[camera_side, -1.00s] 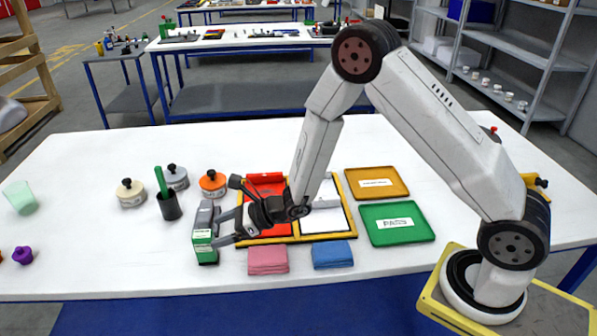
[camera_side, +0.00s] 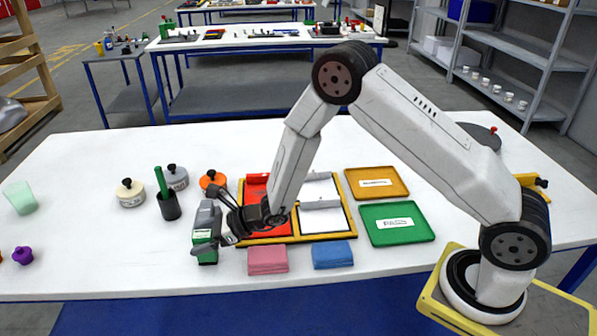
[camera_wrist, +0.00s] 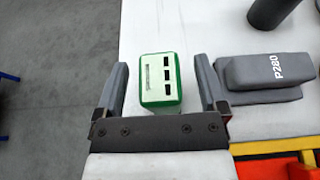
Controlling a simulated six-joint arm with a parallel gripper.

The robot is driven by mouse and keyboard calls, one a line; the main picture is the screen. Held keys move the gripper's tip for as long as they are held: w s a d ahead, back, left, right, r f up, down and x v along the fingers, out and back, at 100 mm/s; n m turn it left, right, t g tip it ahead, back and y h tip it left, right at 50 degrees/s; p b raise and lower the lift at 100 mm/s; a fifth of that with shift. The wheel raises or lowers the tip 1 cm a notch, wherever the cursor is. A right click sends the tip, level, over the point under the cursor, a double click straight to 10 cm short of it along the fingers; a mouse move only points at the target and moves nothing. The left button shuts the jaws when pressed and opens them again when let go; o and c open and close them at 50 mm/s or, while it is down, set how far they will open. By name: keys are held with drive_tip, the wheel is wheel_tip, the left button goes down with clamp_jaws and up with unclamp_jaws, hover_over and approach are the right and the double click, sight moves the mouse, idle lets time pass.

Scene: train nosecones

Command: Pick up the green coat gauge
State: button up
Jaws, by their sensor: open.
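The green coat gauge (camera_wrist: 160,84) is a small green box with a pale face and dark slots. It stands near the front left of the table in the side view (camera_side: 207,256), partly covered by my gripper. My gripper (camera_wrist: 162,72) is open and empty. In the wrist view its two fingers lie on either side of the gauge, with a gap on each side. In the side view my gripper (camera_side: 212,224) is right at the gauge; I cannot tell exactly how far down the fingers reach.
A grey block marked P280 (camera_wrist: 262,75) lies close beside the right finger in the wrist view. A dark cup (camera_side: 169,207) with a green-handled tool stands behind. A pink cloth (camera_side: 267,261) and a yellow-framed tray (camera_side: 296,240) are to the right.

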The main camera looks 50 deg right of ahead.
clamp_jaws()
idle(0.3)
drive_tip(key=shift+r, duration=0.15)
drive_tip(key=shift+r, duration=1.1)
drive_tip(key=s+d+r, duration=0.3)
drive_tip(key=s+r, duration=0.7)
drive_tip(key=s, duration=0.3)
drive_tip(key=shift+s+d+r, duration=0.25)
drive_tip(key=shift+d+r, duration=0.05)
drive_tip(key=shift+d, duration=0.05)
